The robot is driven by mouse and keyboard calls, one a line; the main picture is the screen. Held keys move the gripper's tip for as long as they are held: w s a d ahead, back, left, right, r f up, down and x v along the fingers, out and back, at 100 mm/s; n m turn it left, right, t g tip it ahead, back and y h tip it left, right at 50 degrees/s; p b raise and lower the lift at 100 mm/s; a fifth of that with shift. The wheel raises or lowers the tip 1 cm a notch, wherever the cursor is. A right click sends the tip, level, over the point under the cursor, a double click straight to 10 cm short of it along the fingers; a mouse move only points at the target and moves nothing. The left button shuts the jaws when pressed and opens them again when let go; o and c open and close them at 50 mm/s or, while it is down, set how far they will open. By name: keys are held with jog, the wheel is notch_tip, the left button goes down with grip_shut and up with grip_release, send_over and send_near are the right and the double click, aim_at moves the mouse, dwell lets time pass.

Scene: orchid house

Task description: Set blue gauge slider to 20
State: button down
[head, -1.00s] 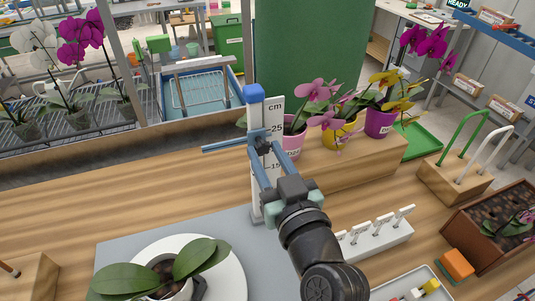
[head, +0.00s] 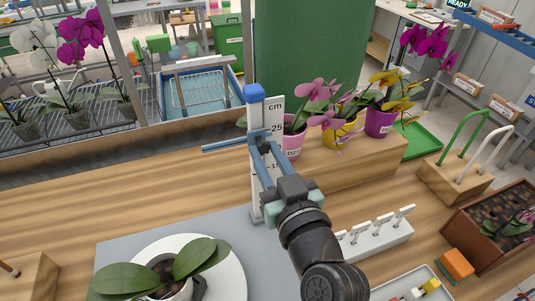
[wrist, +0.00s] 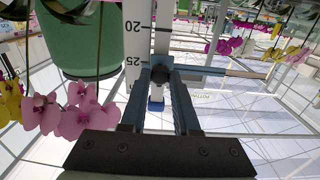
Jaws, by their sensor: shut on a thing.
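The upright white gauge (head: 256,185) stands on a grey mat, with a blue cap on top and a centimetre scale plate (head: 275,108) beside its post. The blue slider (head: 222,146) sits across the post, its thin arm pointing left. My gripper (head: 261,147) is shut on the slider's dark knob, in front of the post. In the wrist view the scale appears upside down, and the slider (wrist: 215,71) lies close to the 25 mark, on the side away from 20. My fingers (wrist: 161,80) hide part of the slider and some marks, so its exact reading cannot be told.
A potted plant on a white dish (head: 232,278) stands at the front left of the mat. Potted orchids (head: 293,143) stand on a wooden step behind the gauge. A white rack (head: 375,243) with small clips is at the right. Bare bench lies left of the gauge.

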jog(key=shift+f, duration=0.15)
dwell(0.4)
notch_tip(320, 180, down, 5)
jog(key=b, duration=0.5)
jog(key=c, duration=0.7)
grip_release()
jog(key=shift+o, duration=0.2)
jog(key=b+v, duration=0.2)
jog(key=v, duration=1.1)
jog(key=shift+r+b, duration=0.2)
jog(key=shift+b, duration=0.2)
